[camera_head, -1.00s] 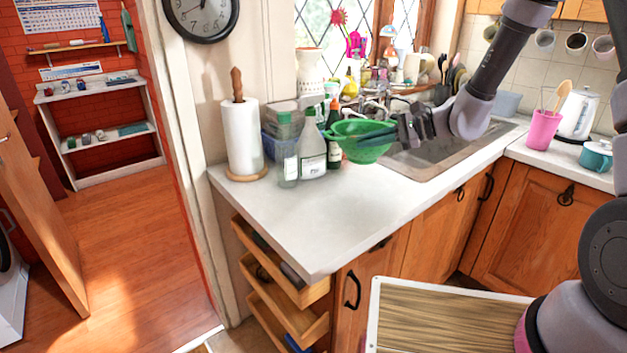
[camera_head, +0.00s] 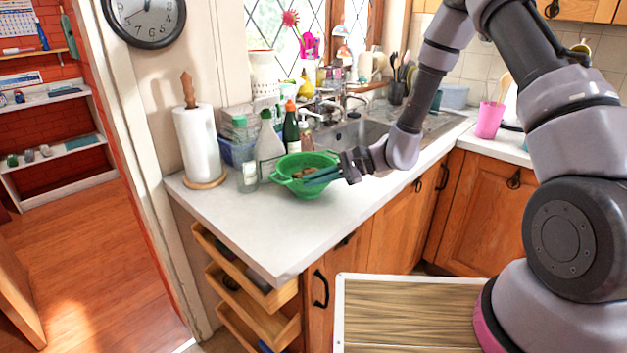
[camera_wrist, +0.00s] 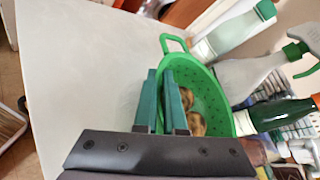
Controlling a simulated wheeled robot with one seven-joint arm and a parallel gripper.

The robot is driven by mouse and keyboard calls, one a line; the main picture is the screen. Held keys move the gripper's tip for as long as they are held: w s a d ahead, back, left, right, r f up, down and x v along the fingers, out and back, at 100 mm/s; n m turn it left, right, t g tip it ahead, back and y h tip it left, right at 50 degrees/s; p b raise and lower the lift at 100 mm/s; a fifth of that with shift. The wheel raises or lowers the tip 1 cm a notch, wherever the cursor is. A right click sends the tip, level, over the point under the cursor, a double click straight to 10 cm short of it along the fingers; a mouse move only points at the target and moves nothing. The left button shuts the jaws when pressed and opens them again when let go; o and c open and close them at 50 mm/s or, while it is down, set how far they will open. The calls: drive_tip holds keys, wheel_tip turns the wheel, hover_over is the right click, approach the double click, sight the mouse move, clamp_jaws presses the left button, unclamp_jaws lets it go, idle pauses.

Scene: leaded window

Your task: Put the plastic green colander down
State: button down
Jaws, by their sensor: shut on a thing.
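The green plastic colander (camera_head: 297,187) is at the white counter, in front of the bottles, with its rim roughly level. Brown lumpy things lie inside it; they show more clearly in the wrist view (camera_wrist: 193,112). My gripper (camera_head: 325,177) reaches in from the right and is shut on the colander's near right rim. In the wrist view the two teal fingers (camera_wrist: 163,103) straddle the green wall of the colander (camera_wrist: 205,90). The colander's base looks at or very close to the countertop; I cannot tell whether it touches.
The white countertop (camera_head: 260,225) is clear in front of the colander. A spray bottle (camera_head: 268,150), a dark green bottle (camera_head: 290,130) and a glass (camera_head: 247,177) stand close behind and left. A paper towel roll (camera_head: 197,145) stands at the left. The sink (camera_head: 355,135) lies behind right.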

drive_tip(key=c, duration=1)
unclamp_jaws()
drive_tip(key=v, duration=1.2)
drive_tip(key=s+d+r+n+h, duration=0.2)
drive_tip(key=s+d+r, duration=0.1)
drive_tip(key=r, duration=0.4)
drive_tip(key=s+d+r+n+h, duration=0.2)
drive_tip(key=s+d+r+h, duration=0.1)
drive_tip(key=r, duration=0.4)
drive_tip(key=shift+d, duration=0.2)
drive_tip(key=s+d+r+t+h, duration=0.2)
drive_tip(key=s+d+r, duration=0.1)
drive_tip(key=d+r, duration=0.1)
drive_tip(key=s+d+r+n+t+h, duration=0.1)
drive_tip(key=s+d+r+t+h, duration=0.1)
drive_tip(key=s+d+r+t, duration=0.1)
drive_tip(key=s+d+r+t+h, duration=0.2)
drive_tip(key=s+d+r+t, duration=0.1)
drive_tip(key=s+d+r, duration=0.2)
drive_tip(key=shift+s+d+r+n+h, duration=0.1)
drive_tip(key=shift+d+r+n+h, duration=0.15)
drive_tip(key=shift+r, duration=0.4)
drive_tip(key=shift+s+d+r+n+h, duration=0.15)
drive_tip(key=shift+d+r, duration=0.2)
drive_tip(key=shift+r, duration=0.3)
drive_tip(key=shift+c, duration=0.6)
drive_tip(key=shift+d+r, duration=0.1)
drive_tip(key=shift+d, duration=0.1)
drive_tip(key=c, duration=0.3)
